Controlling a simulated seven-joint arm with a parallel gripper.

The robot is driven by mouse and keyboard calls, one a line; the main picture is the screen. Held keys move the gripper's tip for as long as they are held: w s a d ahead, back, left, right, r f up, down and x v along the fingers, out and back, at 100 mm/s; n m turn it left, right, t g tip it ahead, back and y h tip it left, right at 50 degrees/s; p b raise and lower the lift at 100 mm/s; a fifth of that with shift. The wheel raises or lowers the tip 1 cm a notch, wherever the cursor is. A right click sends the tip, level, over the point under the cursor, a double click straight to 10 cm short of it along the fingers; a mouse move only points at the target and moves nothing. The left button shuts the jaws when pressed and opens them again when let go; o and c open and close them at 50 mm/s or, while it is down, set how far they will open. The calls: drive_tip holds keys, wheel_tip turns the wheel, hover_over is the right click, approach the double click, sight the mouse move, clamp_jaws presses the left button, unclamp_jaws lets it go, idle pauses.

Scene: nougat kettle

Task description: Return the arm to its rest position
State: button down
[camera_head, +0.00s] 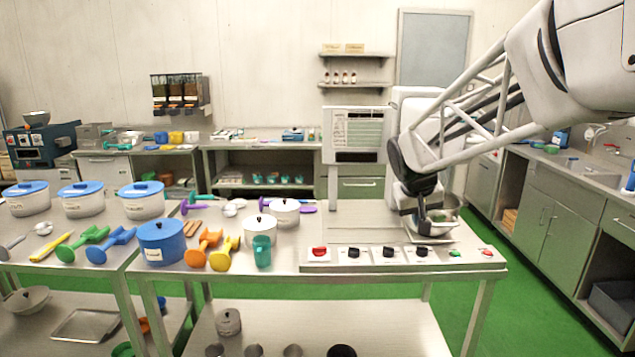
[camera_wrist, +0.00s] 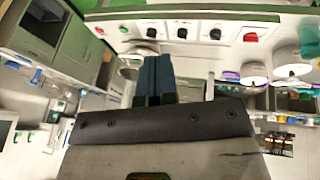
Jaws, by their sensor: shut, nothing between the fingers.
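My gripper (camera_head: 424,228) is at the right side of the work table, low over a metal pan (camera_head: 442,239) beside the kettle machine. In the head view my arm reaches in from the upper right. In the wrist view the two dark fingers of my gripper (camera_wrist: 153,75) are together with nothing between them. I cannot tell from the head view whether the fingertips touch the pan, as my own arm partly hides it.
A control panel with a red knob (camera_head: 319,252) and black knobs runs along the table's front. White pots (camera_head: 257,231), a blue pot (camera_head: 162,242), a teal cup (camera_head: 262,251) and coloured scoops stand to the left. The panelled machine (camera_head: 355,134) stands behind. A sink counter is at the right.

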drive_tip(key=s+a+f, duration=0.1)
drive_tip(key=s+f, duration=0.1)
drive_tip(key=s, duration=0.9)
drive_tip(key=s+a+f+g+y, duration=0.1)
drive_tip(key=s+a+f, duration=0.1)
drive_tip(key=s, duration=1)
drive_tip(key=s+a+f+y, duration=0.1)
drive_tip(key=s+f, duration=0.2)
drive_tip(key=s, duration=0.8)
drive_tip(key=shift+s+a+m, duration=0.15)
drive_tip(key=shift+s+m, duration=0.15)
drive_tip(key=shift+s, duration=0.05)
drive_tip(key=shift+w, duration=0.1)
